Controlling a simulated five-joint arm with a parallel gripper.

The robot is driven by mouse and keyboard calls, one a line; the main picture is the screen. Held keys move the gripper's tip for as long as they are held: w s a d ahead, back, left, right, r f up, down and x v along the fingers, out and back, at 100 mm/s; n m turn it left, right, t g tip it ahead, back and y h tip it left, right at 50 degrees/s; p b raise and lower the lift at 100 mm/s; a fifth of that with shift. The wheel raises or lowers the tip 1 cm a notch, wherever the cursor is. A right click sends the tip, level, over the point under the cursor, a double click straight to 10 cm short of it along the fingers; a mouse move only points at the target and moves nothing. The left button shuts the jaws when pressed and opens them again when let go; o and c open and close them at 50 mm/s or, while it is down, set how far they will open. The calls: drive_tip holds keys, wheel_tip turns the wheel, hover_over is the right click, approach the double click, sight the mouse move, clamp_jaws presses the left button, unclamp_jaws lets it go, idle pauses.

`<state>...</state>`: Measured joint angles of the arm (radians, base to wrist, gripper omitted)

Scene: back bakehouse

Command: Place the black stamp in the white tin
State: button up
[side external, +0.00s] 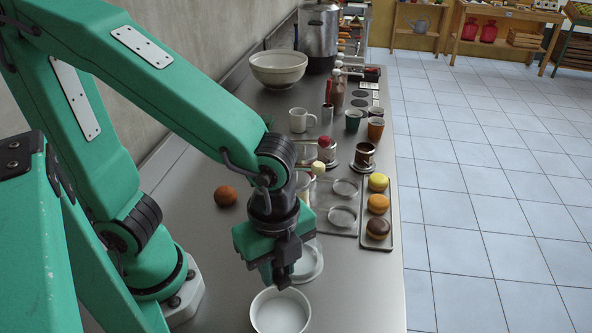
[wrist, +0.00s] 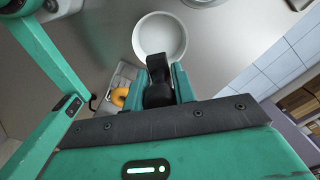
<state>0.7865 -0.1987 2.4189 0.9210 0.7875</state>
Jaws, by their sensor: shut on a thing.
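My gripper (side external: 283,272) is shut on the black stamp (wrist: 158,88), which is held between the two teal fingers in the wrist view. In the side view the stamp (side external: 282,280) is a small dark shape under the gripper, partly hidden by it. The white tin (side external: 280,316) is round and open and stands on the steel counter at the bottom of the side view. The gripper and stamp are above its far rim there. In the wrist view the tin (wrist: 160,38) looks empty, and the stamp's tip overlaps its near edge; I cannot tell the height gap.
A pale round dish (side external: 310,262) sits just behind the tin. A brown ball (side external: 225,195) lies on the counter to the left. A tray (side external: 379,246) of round pastries, cups and a large bowl (side external: 278,69) stand farther back. The counter right of the tin is clear.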

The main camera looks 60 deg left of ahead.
sight(281, 319)
drive_tip(key=shift+f, duration=1)
drive_tip(key=shift+f, duration=0.1)
drive_tip(key=shift+f, duration=5.35)
drive_tip(key=o, duration=1.1)
drive_tip(key=shift+c, duration=0.2)
